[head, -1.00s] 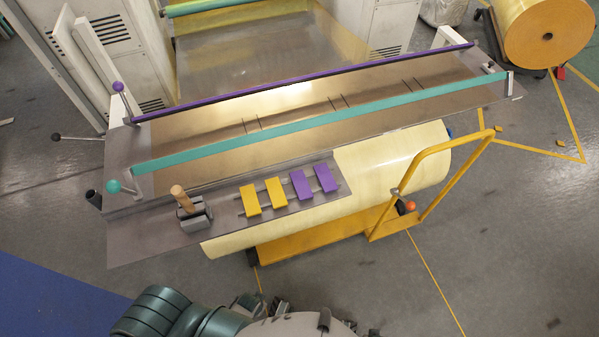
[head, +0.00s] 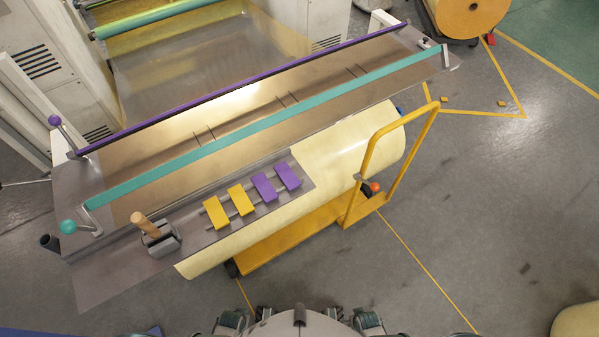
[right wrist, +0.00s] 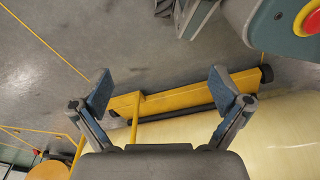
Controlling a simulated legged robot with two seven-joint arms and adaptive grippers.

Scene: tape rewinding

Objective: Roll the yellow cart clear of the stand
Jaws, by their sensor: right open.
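The yellow cart (head: 290,240) is under the near side of the stand, with its yellow handle frame (head: 431,118) rising at the right end. A large cream roll (head: 345,150) lies above the cart's deck, partly hidden by the stand's top. The stand (head: 110,275) is a long metal table with a purple bar and a teal bar. In the right wrist view, my right gripper (right wrist: 160,92) is open and empty, its fingers apart, with the cart's deck (right wrist: 180,98) and the cream roll (right wrist: 285,125) behind them. My left gripper does not show in the head view.
The stand's near plate carries yellow blocks (head: 228,206), purple blocks (head: 276,183) and a wooden-handled tool (head: 145,226). Another roll (head: 470,15) stands at the top right. A cream object (head: 577,322) is at the bottom right corner. Grey floor (head: 470,220) right of the cart is clear.

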